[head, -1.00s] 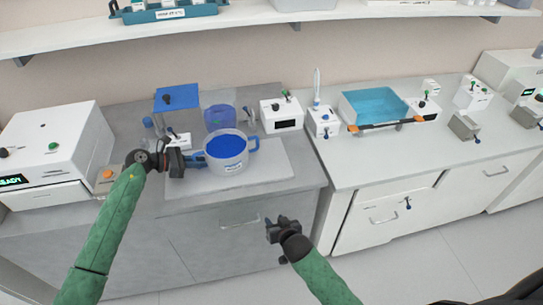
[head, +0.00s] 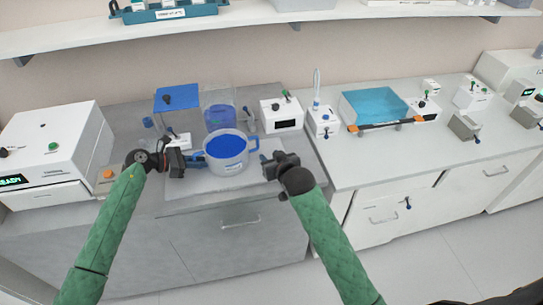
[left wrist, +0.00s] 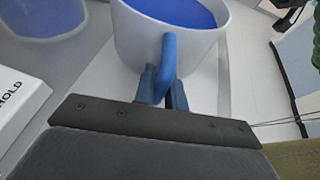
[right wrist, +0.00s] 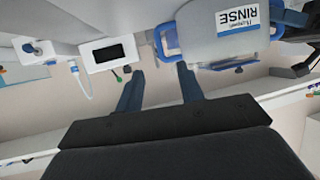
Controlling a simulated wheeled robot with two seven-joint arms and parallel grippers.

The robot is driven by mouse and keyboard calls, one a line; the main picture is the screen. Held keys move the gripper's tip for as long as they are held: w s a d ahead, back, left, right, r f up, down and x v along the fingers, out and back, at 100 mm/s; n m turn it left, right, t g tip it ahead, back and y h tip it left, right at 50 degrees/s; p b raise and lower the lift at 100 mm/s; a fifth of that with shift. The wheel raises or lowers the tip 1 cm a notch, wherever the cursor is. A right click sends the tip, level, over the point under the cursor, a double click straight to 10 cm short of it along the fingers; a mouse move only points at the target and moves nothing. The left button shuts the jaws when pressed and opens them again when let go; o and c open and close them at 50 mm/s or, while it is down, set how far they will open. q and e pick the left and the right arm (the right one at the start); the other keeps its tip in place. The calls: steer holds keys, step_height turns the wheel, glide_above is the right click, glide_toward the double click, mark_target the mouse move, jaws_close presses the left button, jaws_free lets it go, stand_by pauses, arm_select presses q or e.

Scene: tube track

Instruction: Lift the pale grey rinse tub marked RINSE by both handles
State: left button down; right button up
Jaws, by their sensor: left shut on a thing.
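The pale grey rinse tub (head: 228,167) stands upright on a light mat on the left bench, with blue liquid inside and blue handles at its left and right. Its RINSE label shows in the right wrist view (right wrist: 237,18). My left gripper (head: 194,160) is shut on the tub's left handle, and its fingers clasp that blue handle (left wrist: 166,66) in the left wrist view. My right gripper (head: 266,165) is just right of the tub, close to the right handle (head: 254,145). In the right wrist view its fingers (right wrist: 158,85) are spread and empty, with the handle beyond them.
Behind the tub stand a clear container with blue contents (head: 220,117), a blue-topped stand (head: 178,103) and a white box with a dark screen (head: 282,115). A white machine (head: 55,140) is at the left. A blue-covered basin (head: 375,106) is on the right bench.

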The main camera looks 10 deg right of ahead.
mark_target(258, 144)
steer(key=shift+w+f, duration=0.1)
steer(key=shift+w, duration=0.45)
steer(key=x, duration=1.1)
steer(key=shift+w+f, duration=0.15)
steer(key=shift+w, duration=0.05)
steer(key=shift+c, duration=0.2)
jaws_close()
stand_by(1.0)
